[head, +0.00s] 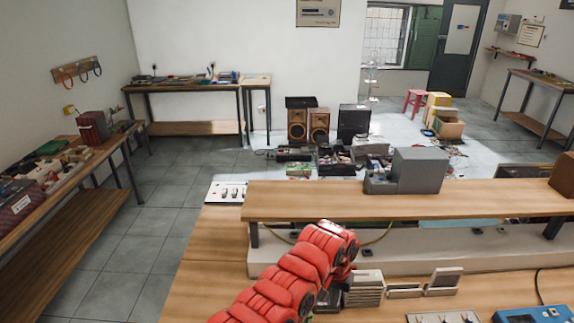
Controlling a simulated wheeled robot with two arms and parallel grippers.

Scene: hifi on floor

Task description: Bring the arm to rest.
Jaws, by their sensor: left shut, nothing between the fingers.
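My red left arm (290,280) comes in from the bottom and reaches over the wooden workbench (205,265). It is bent, with its highest part in front of the raised shelf (400,200). My left gripper (328,298) is dark and low behind the arm, close to a stack of pale flat boxes (363,289). It is shut and empty; the arm partly hides it. I cannot tell whether it touches the bench. My right gripper is out of view.
A grey box-shaped device (418,170) stands on the shelf. A blue instrument (530,314) and a white panel (443,317) lie at the bench's front right. A switch panel (228,192) lies at the far left corner. Tiled floor (140,240) is clear to the left.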

